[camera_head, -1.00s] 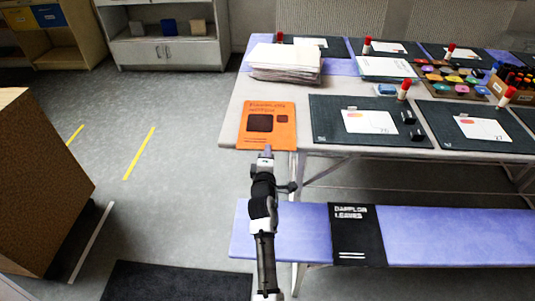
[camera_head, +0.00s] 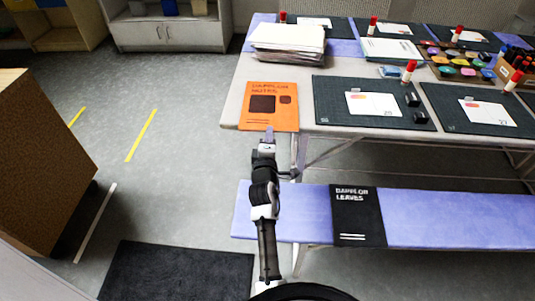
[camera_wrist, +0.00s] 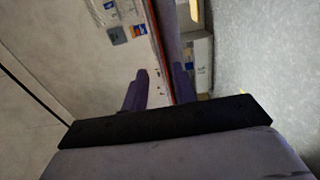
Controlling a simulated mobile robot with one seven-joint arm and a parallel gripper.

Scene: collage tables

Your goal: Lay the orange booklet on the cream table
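The orange booklet (camera_head: 287,115) lies flat at the near left corner of a pale table (camera_head: 229,108), its near edge at the table's front edge. I cannot tell whether this is the cream table. My gripper (camera_head: 269,132) is at the middle of the booklet's near edge. In the wrist view my gripper (camera_wrist: 160,88) shows two fingers with a gap between them. A thin orange-red edge, apparently the booklet's, runs into that gap close to the right finger. Contact is not clear.
A lilac bench (camera_head: 293,212) with a black booklet (camera_head: 357,225) stands in front of the table. A paper stack (camera_head: 288,40) and dark mats (camera_head: 335,98) lie beyond. A brown box (camera_head: 45,150) stands left. A pale surface (camera_head: 25,278) shows at bottom left. Grey floor lies between.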

